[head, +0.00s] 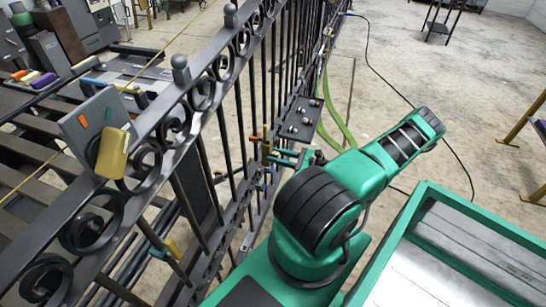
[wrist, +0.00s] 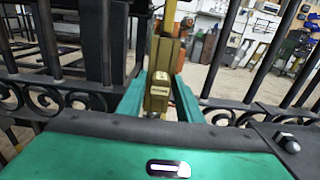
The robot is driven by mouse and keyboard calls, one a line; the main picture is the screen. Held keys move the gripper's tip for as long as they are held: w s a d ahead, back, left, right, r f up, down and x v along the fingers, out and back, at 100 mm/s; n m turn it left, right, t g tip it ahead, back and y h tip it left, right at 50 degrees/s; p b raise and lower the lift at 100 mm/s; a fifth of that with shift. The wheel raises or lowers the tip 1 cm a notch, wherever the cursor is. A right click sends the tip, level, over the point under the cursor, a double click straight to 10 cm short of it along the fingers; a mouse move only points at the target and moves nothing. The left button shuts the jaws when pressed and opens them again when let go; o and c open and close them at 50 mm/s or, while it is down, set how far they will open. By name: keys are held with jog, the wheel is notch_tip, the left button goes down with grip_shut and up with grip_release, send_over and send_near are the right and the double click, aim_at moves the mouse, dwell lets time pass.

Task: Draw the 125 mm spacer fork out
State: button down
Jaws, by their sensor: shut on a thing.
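The spacer fork (wrist: 161,72) is a brass-coloured block with a small pale label, in the middle of the wrist view. The label is too small to read. My gripper (wrist: 158,98) has its two green fingers on either side of the block and is shut on it. In the head view my gripper (head: 287,157) reaches left to the gate's bars, where a small brass piece (head: 266,148) shows at its tips. The far end of the fork and where it sits are hidden.
The dark scrolled gate (head: 215,75) runs diagonally past my arm. A grey plate with a yellow block (head: 112,153) is on its near top rail. A dark shelf (head: 299,119) with small parts is just beyond my gripper. Open floor (head: 400,60) lies to the right.

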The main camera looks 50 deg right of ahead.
jog(key=shift+s+d, duration=0.1)
jog(key=shift+s, duration=0.05)
jog(key=v, duration=0.9)
jog(key=shift+s, duration=0.35)
dwell(1.1)
